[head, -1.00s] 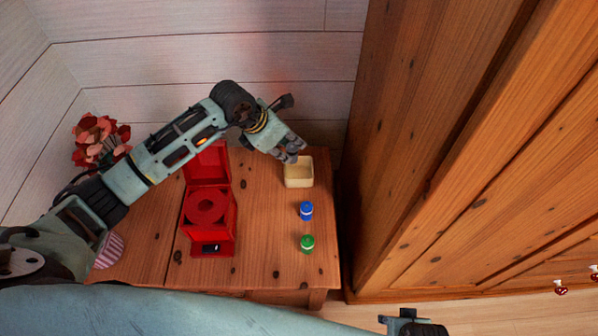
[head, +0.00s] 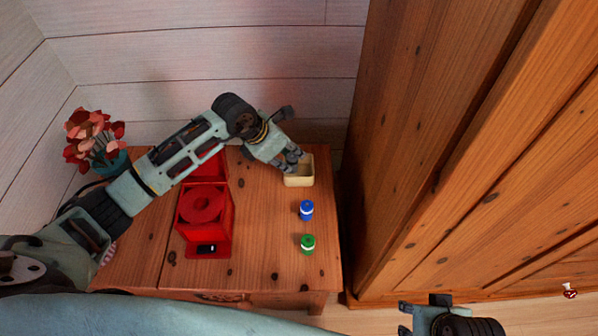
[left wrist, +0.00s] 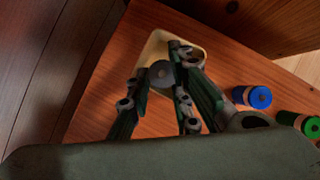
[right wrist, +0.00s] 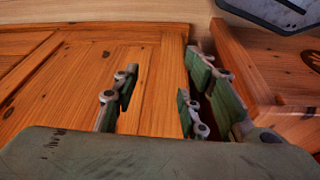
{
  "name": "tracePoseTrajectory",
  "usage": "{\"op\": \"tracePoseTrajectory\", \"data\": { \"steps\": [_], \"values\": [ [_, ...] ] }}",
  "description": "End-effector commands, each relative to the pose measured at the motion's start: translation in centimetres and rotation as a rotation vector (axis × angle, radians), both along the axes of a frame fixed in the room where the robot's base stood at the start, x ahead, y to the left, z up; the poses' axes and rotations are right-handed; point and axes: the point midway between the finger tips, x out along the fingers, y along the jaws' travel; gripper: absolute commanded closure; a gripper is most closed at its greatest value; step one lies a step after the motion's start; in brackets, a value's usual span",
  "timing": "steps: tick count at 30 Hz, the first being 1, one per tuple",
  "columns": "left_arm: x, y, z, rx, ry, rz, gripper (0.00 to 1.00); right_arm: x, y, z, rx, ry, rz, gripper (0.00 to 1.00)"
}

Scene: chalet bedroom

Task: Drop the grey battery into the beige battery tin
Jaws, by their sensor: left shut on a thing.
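The beige battery tin (head: 300,182) stands open at the back right of the wooden table. My left gripper (head: 294,159) is at the tin's back left, over its opening. In the left wrist view the gripper (left wrist: 164,62) is shut on the grey battery (left wrist: 161,75), seen as a round grey end between the fingers. Part of the tin's pale inside (left wrist: 154,48) shows behind it. The head view does not show the battery clearly. My right gripper (head: 404,318) is low at the right, away from the table; its fingers (right wrist: 165,75) are apart and empty.
A blue battery (head: 306,210) and a green battery (head: 308,244) stand in front of the tin. A red open box (head: 226,225) sits left of them. A flower pot (head: 117,166) is at the back left. A tall wooden wardrobe (head: 430,150) rises right of the table.

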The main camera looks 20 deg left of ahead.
Motion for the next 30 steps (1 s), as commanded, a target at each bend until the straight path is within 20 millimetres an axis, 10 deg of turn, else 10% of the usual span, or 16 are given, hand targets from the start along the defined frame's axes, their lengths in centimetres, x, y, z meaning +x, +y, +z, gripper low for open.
{"op": "tracePoseTrajectory", "data": {
  "steps": [14,15,21,30],
  "values": [
    [0.02,-0.01,-0.32,-0.001,-0.001,0.0,1.0,-0.23,-0.07,1.03,0.0,-0.005,-0.001,0.6],
    [0.01,-0.02,-0.32,-0.001,-0.001,0.0,0.77,-0.22,-0.07,1.02,0.0,-0.005,-0.001,0.6],
    [0.0,-0.02,-0.33,-0.001,-0.001,0.0,0.6,-0.19,-0.07,1.03,-0.001,-0.006,-0.001,0.6],
    [-0.02,0.02,-0.31,0.0,0.0,0.0,0.59,-0.28,-0.05,0.92,0.001,-0.003,0.0,0.6]
  ]
}}
